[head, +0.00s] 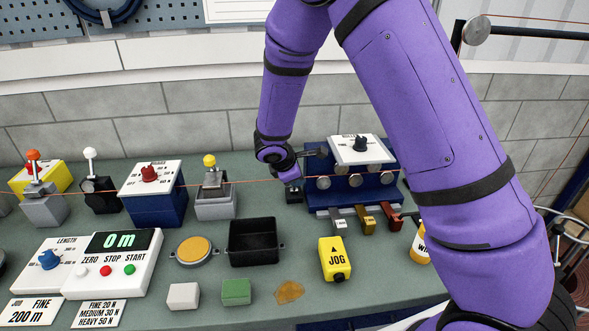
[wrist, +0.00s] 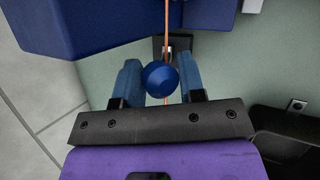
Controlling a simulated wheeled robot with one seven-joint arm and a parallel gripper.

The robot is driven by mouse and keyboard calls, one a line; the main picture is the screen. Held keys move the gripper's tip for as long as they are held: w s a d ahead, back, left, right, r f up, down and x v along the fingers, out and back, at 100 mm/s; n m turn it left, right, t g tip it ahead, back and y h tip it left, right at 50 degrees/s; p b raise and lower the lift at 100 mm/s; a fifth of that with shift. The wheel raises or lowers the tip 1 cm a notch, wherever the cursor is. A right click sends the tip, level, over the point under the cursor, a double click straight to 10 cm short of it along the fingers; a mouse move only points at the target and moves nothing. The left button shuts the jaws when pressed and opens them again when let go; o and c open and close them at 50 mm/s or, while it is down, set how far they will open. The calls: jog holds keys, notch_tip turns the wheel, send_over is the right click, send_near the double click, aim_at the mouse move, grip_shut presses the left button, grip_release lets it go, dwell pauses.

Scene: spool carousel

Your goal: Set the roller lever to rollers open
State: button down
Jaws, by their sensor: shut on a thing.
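The roller lever shows in the wrist view as a round blue knob (wrist: 160,79) between my two blue fingers. My gripper (head: 290,174) is shut on this knob, at the left end of the blue roller block (head: 385,193). In the head view the knob is hidden by my gripper. The lever's dark base (head: 293,194) shows just below the fingers. The block carries several round metal rollers, and an orange wire (head: 262,181) runs along them. The lever's setting cannot be read from these frames.
A yellow-knobbed clamp (head: 213,190) stands to the left of my gripper. A black tray (head: 253,242) and a yellow JOG box (head: 334,260) lie in front. Small coloured guides (head: 368,217) jut from the roller block's front. The wire crosses beneath my gripper.

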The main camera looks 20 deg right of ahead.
jog(key=shift+s+a+f, duration=0.15)
jog(key=shift+s+f, duration=0.35)
jog(key=shift+s, duration=0.35)
jog(key=shift+s+f, duration=0.15)
jog(key=c, duration=0.7)
grip_release()
jog(key=shift+r, duration=0.25)
jog(key=v, duration=1)
jog(key=shift+s+a+r, duration=0.1)
jog(key=shift+a+r, duration=0.1)
jog(key=shift+d, duration=0.1)
